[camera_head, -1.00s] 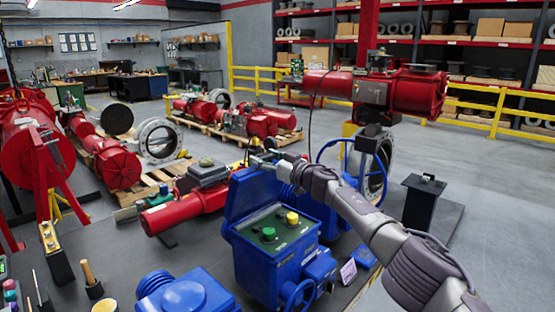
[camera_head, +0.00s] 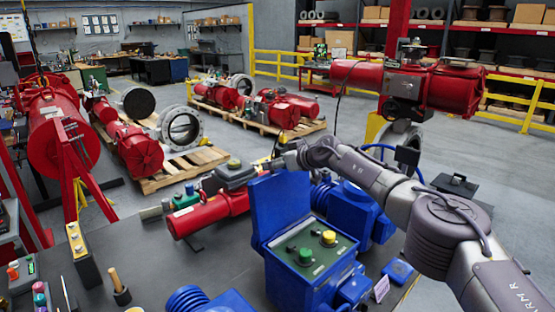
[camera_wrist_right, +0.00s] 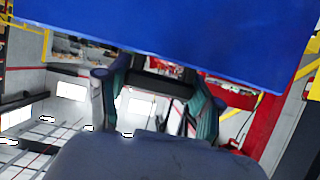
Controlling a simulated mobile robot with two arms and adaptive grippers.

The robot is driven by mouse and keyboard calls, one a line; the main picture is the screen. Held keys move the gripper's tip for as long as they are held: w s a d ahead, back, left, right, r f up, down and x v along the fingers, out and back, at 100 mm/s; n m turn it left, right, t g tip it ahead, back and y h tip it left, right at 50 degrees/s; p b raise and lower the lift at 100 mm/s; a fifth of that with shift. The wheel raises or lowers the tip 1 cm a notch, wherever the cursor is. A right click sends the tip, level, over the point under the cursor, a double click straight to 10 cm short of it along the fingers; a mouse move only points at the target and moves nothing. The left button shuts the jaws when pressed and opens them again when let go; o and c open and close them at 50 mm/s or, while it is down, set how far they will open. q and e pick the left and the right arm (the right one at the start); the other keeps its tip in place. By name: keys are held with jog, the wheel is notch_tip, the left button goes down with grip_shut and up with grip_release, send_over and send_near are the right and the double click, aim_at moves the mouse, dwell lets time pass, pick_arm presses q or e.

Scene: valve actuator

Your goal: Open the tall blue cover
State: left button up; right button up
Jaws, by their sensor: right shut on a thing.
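The tall blue cover (camera_head: 281,208) stands raised, roughly upright, at the back edge of a blue control box (camera_head: 300,285). The box's green panel (camera_head: 318,249) is exposed, with a green button and a yellow button. My right gripper (camera_head: 277,164) is at the cover's upper edge, with its arm reaching in from the right. In the right wrist view the cover (camera_wrist_right: 170,35) fills the top, and my right gripper (camera_wrist_right: 160,72) has its fingers at its edge, shut on it. The exact contact is partly hidden by the cover. My left gripper is not in view.
A red cylinder actuator (camera_head: 215,213) lies left of the cover. Another blue actuator (camera_head: 355,215) stands behind the box on the right. A yellow button box (camera_head: 80,250) and a wooden-handled tool (camera_head: 117,285) are at left on the dark table (camera_head: 180,265).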

jog(key=shift+r, duration=0.15)
jog(key=o, duration=1.7)
jog(key=shift+s+d, duration=0.1)
jog(key=shift+s+d+r, duration=0.2)
jog(key=shift+r, duration=0.05)
jog(key=v, duration=1.1)
jog(key=shift+s, duration=0.2)
jog(key=shift+d+f, duration=0.1)
